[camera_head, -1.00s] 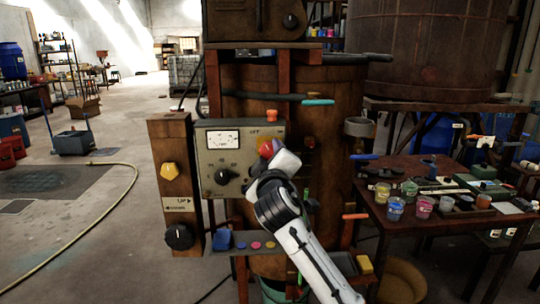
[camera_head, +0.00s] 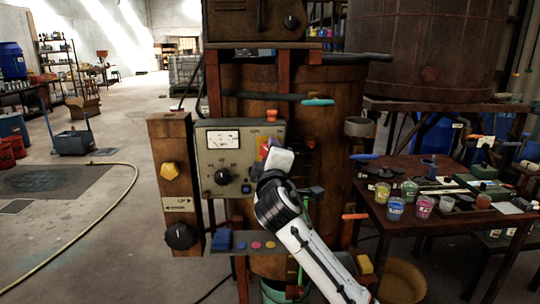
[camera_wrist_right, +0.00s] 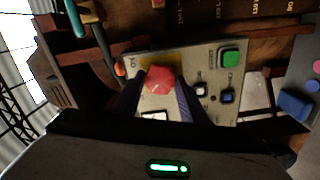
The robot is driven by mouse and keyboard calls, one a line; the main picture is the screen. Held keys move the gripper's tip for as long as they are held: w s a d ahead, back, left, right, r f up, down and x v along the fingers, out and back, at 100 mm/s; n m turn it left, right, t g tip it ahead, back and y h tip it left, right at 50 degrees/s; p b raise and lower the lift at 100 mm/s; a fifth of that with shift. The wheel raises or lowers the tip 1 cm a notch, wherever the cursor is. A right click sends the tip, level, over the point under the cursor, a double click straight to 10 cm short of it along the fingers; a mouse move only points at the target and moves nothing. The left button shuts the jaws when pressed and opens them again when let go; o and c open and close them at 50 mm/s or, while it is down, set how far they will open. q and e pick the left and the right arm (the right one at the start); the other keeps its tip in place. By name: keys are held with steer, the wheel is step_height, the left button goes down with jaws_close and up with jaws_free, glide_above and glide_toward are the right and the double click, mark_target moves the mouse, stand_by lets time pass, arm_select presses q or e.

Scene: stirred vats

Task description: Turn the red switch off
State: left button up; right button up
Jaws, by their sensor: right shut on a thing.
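The red switch (camera_wrist_right: 158,79) is a faceted knob on a pale metal control panel (camera_wrist_right: 205,90). In the right wrist view it sits between the two dark fingers of my right gripper (camera_wrist_right: 158,88), which is shut on it. A yellow patch lies on the panel beside the knob. In the head view, my white right gripper (camera_head: 272,157) is at the right side of the same panel (camera_head: 215,165) and hides most of the switch; only a small red part shows. My left gripper is in neither view.
The panel also holds a dial gauge (camera_head: 223,139), a black knob (camera_head: 222,176) and a green button (camera_wrist_right: 230,57). A wooden post with a yellow knob (camera_head: 170,171) stands left. A table with several paint jars (camera_head: 395,209) stands right. The left floor is mostly open.

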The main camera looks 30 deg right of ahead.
steer(key=shift+f, duration=0.1)
steer(key=o, duration=1.1)
steer(key=shift+c, duration=0.2)
steer(key=b+v, duration=0.1)
steer(key=v, duration=0.9)
steer(key=shift+s, duration=0.15)
